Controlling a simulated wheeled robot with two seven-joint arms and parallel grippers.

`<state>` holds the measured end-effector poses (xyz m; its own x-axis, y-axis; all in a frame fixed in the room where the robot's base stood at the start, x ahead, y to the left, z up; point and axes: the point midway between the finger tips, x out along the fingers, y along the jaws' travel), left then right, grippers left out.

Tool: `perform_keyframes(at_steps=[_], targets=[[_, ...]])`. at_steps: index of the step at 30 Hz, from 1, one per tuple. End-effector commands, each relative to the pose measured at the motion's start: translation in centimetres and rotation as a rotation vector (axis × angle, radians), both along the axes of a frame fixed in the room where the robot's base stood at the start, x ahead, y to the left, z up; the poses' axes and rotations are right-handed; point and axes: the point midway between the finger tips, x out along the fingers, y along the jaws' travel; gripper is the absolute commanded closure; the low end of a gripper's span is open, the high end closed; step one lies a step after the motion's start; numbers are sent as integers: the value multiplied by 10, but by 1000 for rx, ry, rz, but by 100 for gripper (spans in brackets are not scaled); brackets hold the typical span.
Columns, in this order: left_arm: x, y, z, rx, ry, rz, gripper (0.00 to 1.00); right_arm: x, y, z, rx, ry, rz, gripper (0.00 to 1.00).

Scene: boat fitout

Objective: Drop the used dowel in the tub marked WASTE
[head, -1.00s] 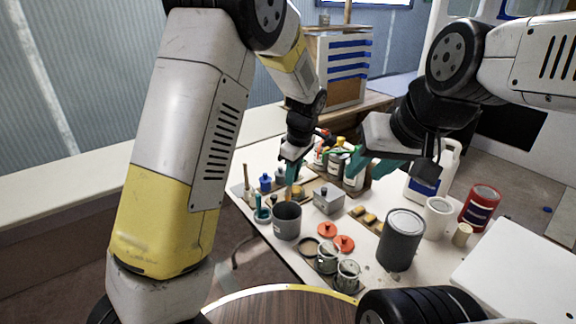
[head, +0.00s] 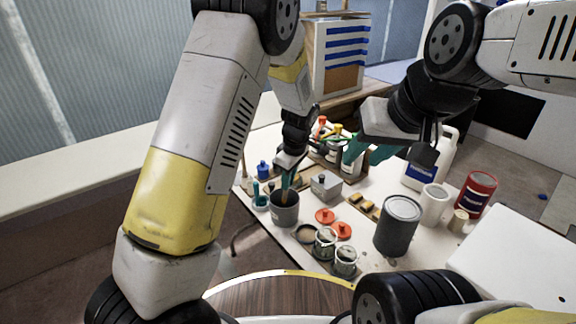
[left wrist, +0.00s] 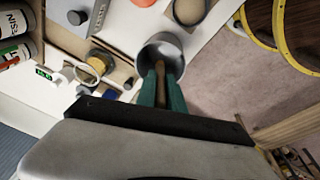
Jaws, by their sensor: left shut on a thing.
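My left gripper (head: 287,180) has its teal fingers shut on a brown wooden dowel (left wrist: 160,70). It is directly above the grey cylindrical tub (head: 284,216), with the fingertips near the rim. In the left wrist view the tub (left wrist: 178,48) is open at the top and the dowel's far end reaches into its mouth. I cannot tell whether the dowel touches the tub. No WASTE lettering can be read on it. My right gripper (head: 372,152) has its teal fingers apart and looks empty, above the back right of the table.
A grey box with a knob (head: 326,186), red lids (head: 325,215), glass jars (head: 325,243) and a dark grey can (head: 397,226) stand to the right of the tub. A blue-capped bottle (head: 263,171) is behind left. A red can (head: 477,194) and white jug (head: 430,165) are further right.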

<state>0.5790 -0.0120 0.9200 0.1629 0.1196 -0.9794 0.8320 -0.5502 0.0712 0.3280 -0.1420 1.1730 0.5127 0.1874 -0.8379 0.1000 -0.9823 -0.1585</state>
Motion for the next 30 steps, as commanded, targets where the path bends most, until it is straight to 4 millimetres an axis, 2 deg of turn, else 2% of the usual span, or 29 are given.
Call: perform_keyframes(at_steps=[11,12,15,16,25,30], targets=[[0,0,-3,1,1,0,100,0,0,0,0,0,0,64],[0,0,-3,1,1,0,83,0,0,0,0,0,0,64],[0,0,-3,1,1,0,64,0,0,0,0,0,0,64],[0,0,-3,1,1,0,62,0,0,0,0,0,0,64],[0,0,-1,0,0,0,62,0,0,0,0,0,0,64],[-2,-3,18,-2,-3,-2,62,0,0,0,0,0,0,64]])
